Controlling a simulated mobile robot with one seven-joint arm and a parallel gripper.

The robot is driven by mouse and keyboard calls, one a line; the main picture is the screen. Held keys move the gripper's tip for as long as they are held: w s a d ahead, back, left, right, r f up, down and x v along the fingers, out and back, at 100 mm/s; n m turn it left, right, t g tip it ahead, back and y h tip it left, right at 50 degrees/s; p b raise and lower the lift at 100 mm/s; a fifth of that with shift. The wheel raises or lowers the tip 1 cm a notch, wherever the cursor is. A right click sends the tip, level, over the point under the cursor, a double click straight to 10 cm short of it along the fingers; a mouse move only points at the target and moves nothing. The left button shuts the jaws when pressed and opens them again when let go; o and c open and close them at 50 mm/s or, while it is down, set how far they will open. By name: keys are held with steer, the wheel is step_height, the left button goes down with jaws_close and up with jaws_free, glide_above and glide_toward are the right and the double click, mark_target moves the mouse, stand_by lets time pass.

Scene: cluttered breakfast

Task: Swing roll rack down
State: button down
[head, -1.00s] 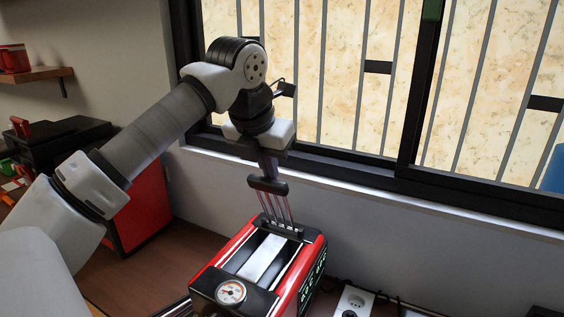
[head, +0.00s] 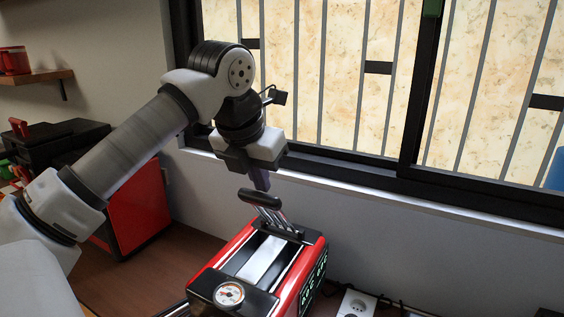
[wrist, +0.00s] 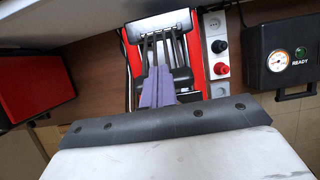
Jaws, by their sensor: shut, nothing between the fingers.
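The roll rack (head: 270,214) is a set of thin metal bars with a dark crossbar, hinged at the far end of the red toaster (head: 258,270). It is tilted, raised above the toaster's top and leaning to the left. My gripper (head: 261,183) is shut and empty, its fingers just above and behind the rack's crossbar. In the wrist view the purple fingers (wrist: 157,88) are together over the rack bars (wrist: 163,47). I cannot tell whether they touch the rack.
A gauge (head: 229,294) sits on the toaster's near end. A white socket strip (head: 357,303) lies to its right. A red box (head: 140,212) stands at the left. The window wall (head: 350,190) is close behind. A black machine with a dial (wrist: 285,60) shows at right in the wrist view.

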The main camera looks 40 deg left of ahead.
mark_target(254, 201)
steer(key=shift+s+f, duration=0.1)
stand_by(0.3)
steer(key=shift+s+d+f+b, duration=0.25)
steer(key=shift+s+f+b, duration=0.5)
steer(key=shift+s+b, duration=0.25)
steer(key=shift+s+f, duration=0.1)
steer(key=shift+s, duration=0.15)
steer(key=shift+d+f, duration=0.1)
steer(key=shift+s+d+f+b, duration=0.25)
steer(key=shift+s+f+b, duration=0.85)
steer(key=shift+b, duration=0.3)
